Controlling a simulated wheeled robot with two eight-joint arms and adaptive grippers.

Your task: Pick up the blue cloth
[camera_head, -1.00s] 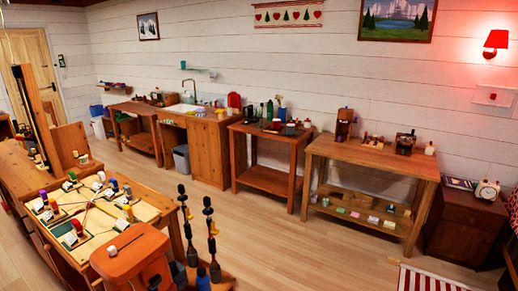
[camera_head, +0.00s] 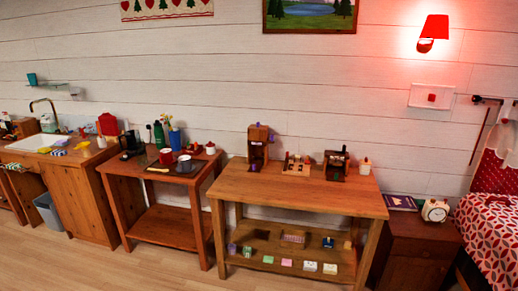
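I cannot make out a blue cloth for certain in the head view. Small blue things show: a blue container (camera_head: 175,138) holding upright items at the back of the middle table, and a small blue item (camera_head: 328,242) on the lower shelf of the right table. Both are too small to tell as cloth. Neither of my grippers is in view.
A wooden counter with a white sink (camera_head: 38,142) stands at the left, with a grey bin (camera_head: 49,212) beside it. A middle table (camera_head: 125,164) and a longer table (camera_head: 300,198) line the wall. A nightstand (camera_head: 412,240) and bed (camera_head: 490,225) are at the right. Floor shows in front.

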